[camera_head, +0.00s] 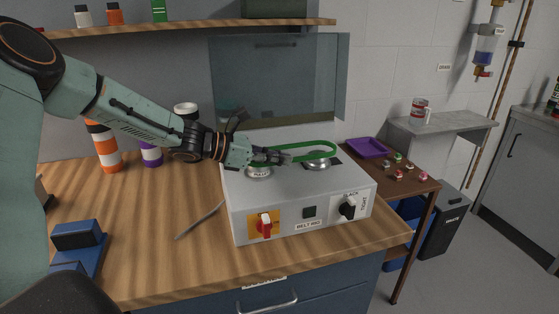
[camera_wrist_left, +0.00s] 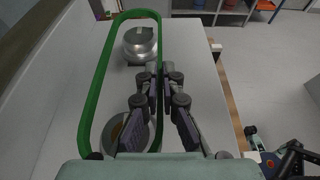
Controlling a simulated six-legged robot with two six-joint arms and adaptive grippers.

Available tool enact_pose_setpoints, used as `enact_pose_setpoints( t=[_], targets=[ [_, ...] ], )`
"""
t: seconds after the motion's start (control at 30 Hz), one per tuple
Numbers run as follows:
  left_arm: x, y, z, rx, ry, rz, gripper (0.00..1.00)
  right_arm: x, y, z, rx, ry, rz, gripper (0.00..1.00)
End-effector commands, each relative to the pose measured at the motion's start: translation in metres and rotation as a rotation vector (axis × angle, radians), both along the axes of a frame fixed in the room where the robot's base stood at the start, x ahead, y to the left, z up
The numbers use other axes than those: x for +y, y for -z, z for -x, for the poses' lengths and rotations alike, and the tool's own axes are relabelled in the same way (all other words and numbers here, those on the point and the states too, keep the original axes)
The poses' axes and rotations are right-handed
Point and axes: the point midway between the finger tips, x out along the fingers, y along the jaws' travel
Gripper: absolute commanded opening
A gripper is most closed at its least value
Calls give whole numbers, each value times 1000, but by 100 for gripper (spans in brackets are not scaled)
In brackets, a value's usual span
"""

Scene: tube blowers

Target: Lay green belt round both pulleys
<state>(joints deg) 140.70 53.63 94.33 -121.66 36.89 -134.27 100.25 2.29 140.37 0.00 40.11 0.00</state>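The grey machine box (camera_head: 300,200), labelled as a belt rig, stands on the wooden bench with two silver pulleys on top. The left pulley (camera_head: 258,173) is partly hidden by my left gripper; the right pulley (camera_head: 318,165) shows clearly. In the left wrist view the far pulley (camera_wrist_left: 140,42) and near pulley (camera_wrist_left: 127,132) lie within the outline of the green belt (camera_wrist_left: 93,85). In the head view the belt (camera_head: 312,146) appears raised above the pulleys. My left gripper (camera_wrist_left: 160,78) is shut on one long side of the belt. My right gripper is not in view.
A clear guard panel (camera_head: 280,80) stands behind the machine. A red switch (camera_head: 265,225) and a black knob (camera_head: 348,207) are on its front. A thin rod (camera_head: 199,220) and a blue block (camera_head: 77,236) lie to the left. A purple tray (camera_head: 367,147) is to the right.

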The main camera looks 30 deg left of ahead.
Motion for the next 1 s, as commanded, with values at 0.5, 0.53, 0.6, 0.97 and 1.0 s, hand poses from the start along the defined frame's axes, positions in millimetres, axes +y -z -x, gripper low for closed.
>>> enact_pose_setpoints(
  t=[0.5, 0.53, 0.6, 0.97, 1.0],
  targets=[
    [0, 10, 0, 0, 0, 0, 0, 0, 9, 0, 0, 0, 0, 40],
    [0, 11, 0, 0, 0, 0, 0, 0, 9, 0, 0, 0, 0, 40],
    [0, 12, 0, 0, 0, 0, 0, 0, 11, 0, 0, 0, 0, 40],
    [0, 11, 0, 1, 0, -1, 28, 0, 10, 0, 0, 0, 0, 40],
    [0, 11, 0, 1, 0, -1, 28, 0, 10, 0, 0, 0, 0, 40]
  ],
)
